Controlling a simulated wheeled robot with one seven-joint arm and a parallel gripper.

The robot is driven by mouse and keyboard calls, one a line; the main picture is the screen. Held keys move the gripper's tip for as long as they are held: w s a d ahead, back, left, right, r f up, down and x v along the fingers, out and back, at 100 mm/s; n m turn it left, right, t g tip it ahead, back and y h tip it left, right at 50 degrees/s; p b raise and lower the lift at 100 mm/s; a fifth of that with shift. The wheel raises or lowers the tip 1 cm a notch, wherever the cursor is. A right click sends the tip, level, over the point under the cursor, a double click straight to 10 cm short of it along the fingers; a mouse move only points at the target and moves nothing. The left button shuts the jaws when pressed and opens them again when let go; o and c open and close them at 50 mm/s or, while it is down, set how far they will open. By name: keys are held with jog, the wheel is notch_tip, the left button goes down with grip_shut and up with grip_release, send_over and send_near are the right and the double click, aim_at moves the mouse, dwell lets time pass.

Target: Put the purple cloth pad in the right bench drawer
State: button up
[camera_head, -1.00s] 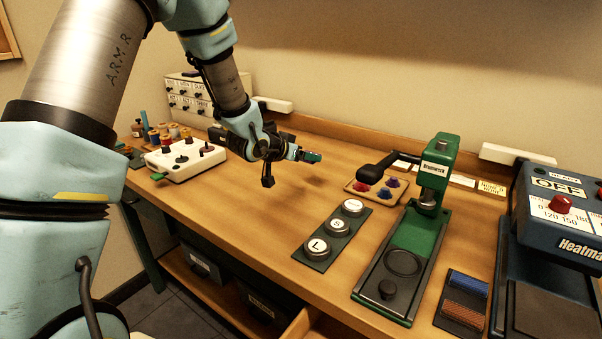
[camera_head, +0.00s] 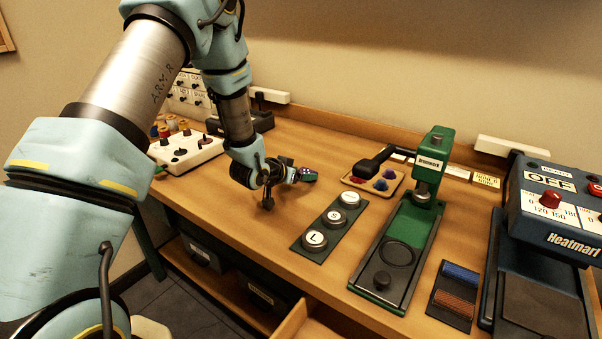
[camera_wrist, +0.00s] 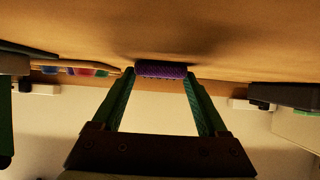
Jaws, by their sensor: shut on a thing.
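The purple cloth pad (camera_wrist: 162,69) is held between the two green fingertips of my gripper (camera_wrist: 160,76) in the wrist view. In the head view my gripper (camera_head: 307,174) is over the bench top, left of the tray of coloured pieces, and only a little of the pad shows there. Whether the pad touches the bench is hard to tell. A wooden drawer (camera_head: 291,321) stands pulled out under the front edge of the bench, at the bottom of the head view. Most of its inside is cut off by the frame.
A plate with white round discs (camera_head: 313,241) lies right of my gripper, then a green press (camera_head: 418,222). A tray (camera_head: 353,183) holds coloured pieces. A blue heat press (camera_head: 558,206) stands at far right. Dark bins (camera_head: 258,293) sit on the shelf below.

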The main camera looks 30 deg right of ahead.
jog(key=shift+f, duration=0.2)
jog(key=o, duration=1.2)
jog(key=shift+r, duration=0.1)
jog(key=shift+o, duration=0.2)
jog(key=shift+r, duration=0.1)
jog(key=shift+a+r, duration=0.1)
jog(key=shift+a, duration=0.05)
jog(key=b+v, duration=0.3)
jog(key=v, duration=0.8)
jog(key=shift+s+a+r, duration=0.1)
jog(key=shift+s+a, duration=0.1)
jog(key=shift+a, duration=0.15)
